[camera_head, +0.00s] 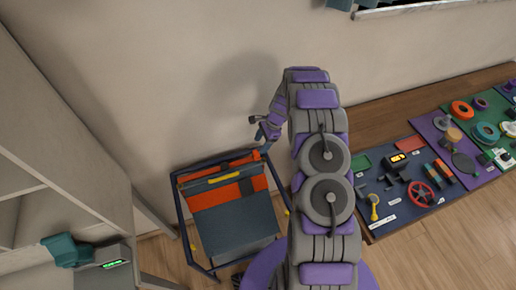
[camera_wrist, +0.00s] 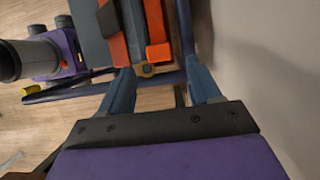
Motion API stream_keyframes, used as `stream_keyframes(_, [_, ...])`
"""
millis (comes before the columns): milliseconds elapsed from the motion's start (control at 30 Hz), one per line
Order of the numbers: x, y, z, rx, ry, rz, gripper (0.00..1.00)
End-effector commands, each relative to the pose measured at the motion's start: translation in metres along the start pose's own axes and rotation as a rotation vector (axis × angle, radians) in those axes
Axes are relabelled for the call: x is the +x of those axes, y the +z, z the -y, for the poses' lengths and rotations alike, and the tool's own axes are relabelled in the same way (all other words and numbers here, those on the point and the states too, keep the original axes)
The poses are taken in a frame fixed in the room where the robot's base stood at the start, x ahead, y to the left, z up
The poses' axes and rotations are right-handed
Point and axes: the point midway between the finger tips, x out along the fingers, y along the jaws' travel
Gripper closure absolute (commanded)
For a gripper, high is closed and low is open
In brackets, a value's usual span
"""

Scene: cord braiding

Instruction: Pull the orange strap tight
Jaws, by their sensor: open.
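The orange strap (camera_wrist: 153,20) shows at the top centre of the wrist view, running down to a wider orange end (camera_wrist: 158,52) at the edge of a dark frame bar. My gripper (camera_wrist: 158,68) is open, its two blue fingers spread to either side of that end. I see no contact between the fingers and the strap. In the head view my gripper (camera_head: 264,148) is just above the upper right corner of the dark-framed rack (camera_head: 184,222). The rack carries orange and grey-blue panels. The strap cannot be made out clearly there.
A workbench (camera_head: 385,122) with knobs, a red wheel and panels stands at the right. A grey shelf (camera_head: 60,130) stands at the left. The wall (camera_wrist: 260,60) is close beside the gripper. Wooden floor shows around the rack.

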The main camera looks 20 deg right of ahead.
Motion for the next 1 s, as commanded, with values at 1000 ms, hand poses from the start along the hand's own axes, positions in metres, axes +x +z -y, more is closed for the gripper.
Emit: stream_keyframes(1000, [-0.114,-0.001,0.001,0.001,0.002,0.001,0.37])
